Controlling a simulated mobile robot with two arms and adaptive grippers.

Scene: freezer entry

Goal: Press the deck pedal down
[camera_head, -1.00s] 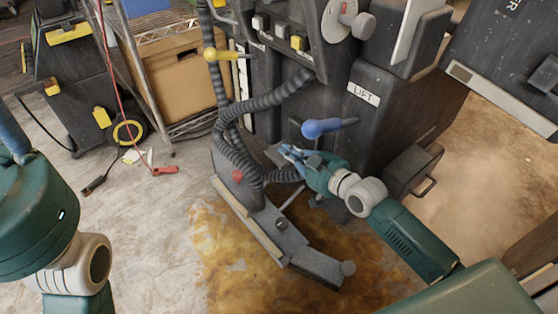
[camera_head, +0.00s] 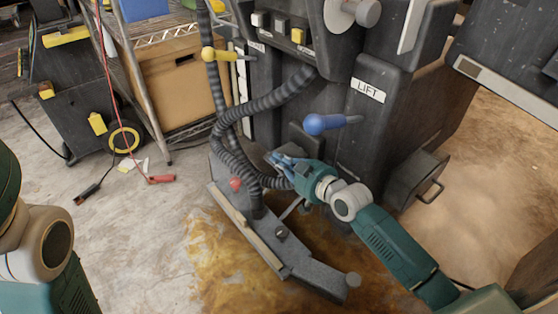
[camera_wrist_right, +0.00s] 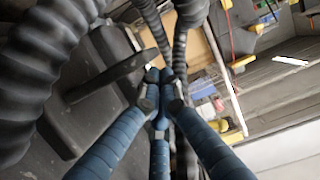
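I cannot tell for certain which part is the deck pedal. A dark flat plate (camera_head: 301,138) sits low on the machine, just behind my right gripper in the head view. A dark bar (camera_wrist_right: 112,75) stands out from a dark panel, left of the fingertips in the right wrist view. My right gripper (camera_head: 277,160) has blue fingers pointing left, close to the ribbed hoses. In the right wrist view its fingertips (camera_wrist_right: 158,92) meet with nothing seen between them. Contact with the plate or bar cannot be made out. My left gripper is out of view.
A blue-knobbed lever (camera_head: 322,123) stands just above my right gripper. Ribbed hoses (camera_head: 228,145) loop beside the fingers. A grey floor unit (camera_head: 300,262) with a red button (camera_head: 236,184) lies below. A yellow knob (camera_head: 209,54) is up left. Open floor (camera_head: 130,240) lies left.

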